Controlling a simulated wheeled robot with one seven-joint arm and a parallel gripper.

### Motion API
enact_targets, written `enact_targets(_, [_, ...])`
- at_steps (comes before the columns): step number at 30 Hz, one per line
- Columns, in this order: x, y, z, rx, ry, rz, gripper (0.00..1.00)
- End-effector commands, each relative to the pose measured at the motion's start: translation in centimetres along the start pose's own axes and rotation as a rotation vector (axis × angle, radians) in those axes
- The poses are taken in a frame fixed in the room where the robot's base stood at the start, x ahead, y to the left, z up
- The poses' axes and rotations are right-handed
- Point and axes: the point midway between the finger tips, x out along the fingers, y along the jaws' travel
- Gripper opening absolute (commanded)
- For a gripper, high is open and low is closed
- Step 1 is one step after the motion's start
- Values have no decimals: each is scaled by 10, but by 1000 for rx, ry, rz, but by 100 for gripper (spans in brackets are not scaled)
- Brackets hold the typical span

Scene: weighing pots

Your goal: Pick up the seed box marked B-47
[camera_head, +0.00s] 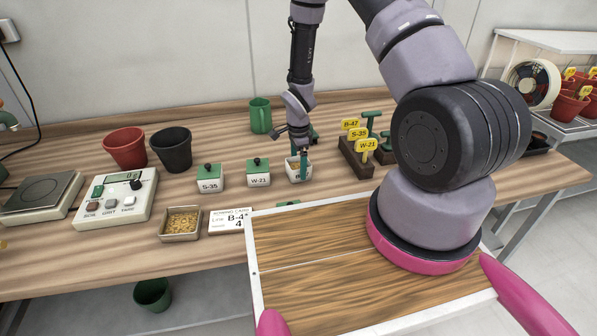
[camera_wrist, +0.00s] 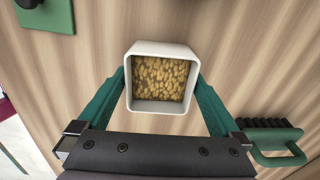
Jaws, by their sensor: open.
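A small white open box of seeds (camera_head: 293,176) stands on the bench, right of the box marked W-21 (camera_head: 258,175). Its front label is partly hidden and too small to read surely. In the wrist view the same box (camera_wrist: 131,62) shows golden seeds inside, with no lid on it. My gripper (camera_head: 302,160) is down at this box. In the wrist view my gripper (camera_wrist: 160,88) is open, with one green finger at each side of the box; I cannot tell whether they touch it.
A lidded box marked S-35 (camera_head: 209,180) stands further left. A wooden rack with yellow tags (camera_head: 353,165) stands close on the right. A seed tray (camera_head: 181,236) and a card (camera_head: 228,226) lie in front. A green-handled brush (camera_wrist: 275,140) lies near the gripper.

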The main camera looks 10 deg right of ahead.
Motion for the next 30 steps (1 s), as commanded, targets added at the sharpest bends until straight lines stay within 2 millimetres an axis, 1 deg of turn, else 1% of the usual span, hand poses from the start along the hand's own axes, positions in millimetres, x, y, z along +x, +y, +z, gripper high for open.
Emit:
enact_targets(3, [0, 0, 0, 0, 0, 0, 100])
enact_targets(5, [0, 0, 0, 0, 0, 0, 77])
enact_targets(6, [0, 0, 0, 0, 0, 0, 62])
enact_targets(8, [0, 0, 0, 0, 0, 0, 39])
enact_targets(9, [-1, 0, 0, 0, 0, 0, 29])
enact_targets(16, [-2, 0, 0, 0, 0, -1, 29])
enact_targets(20, [-9, -1, 0, 0, 0, -2, 29])
enact_targets(23, [-22, -1, 0, 1, 0, -3, 29])
enact_targets(30, [-72, -1, 0, 0, 1, -4, 29])
